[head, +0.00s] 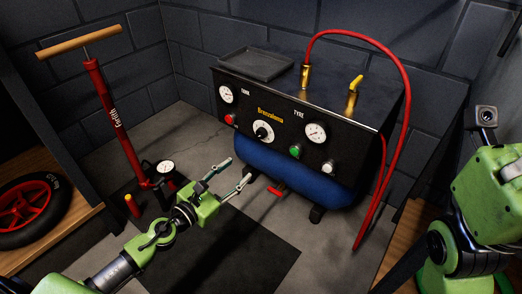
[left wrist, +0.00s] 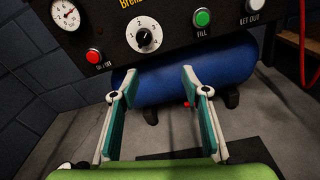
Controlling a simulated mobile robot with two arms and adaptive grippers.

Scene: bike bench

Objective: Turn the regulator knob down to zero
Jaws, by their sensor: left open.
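The regulator knob (head: 263,132) is a round dial with white markings in the middle of the compressor's black front panel. It also shows in the left wrist view (left wrist: 144,38), above and ahead of the fingers. My left gripper (head: 240,174) is open and empty, below and in front of the panel. In the left wrist view its two fingers (left wrist: 150,85) stand apart, with the blue tank behind them, and do not touch the knob. My right arm shows at the right edge of the head view, but its fingers cannot be seen.
The compressor (head: 300,83) has a red button (head: 230,119), a green fill button (head: 296,151), a white let-out button (head: 328,167), two gauges and a blue tank (head: 290,178). A red hose (head: 402,110) hangs at its right. A red floor pump (head: 118,125) stands left.

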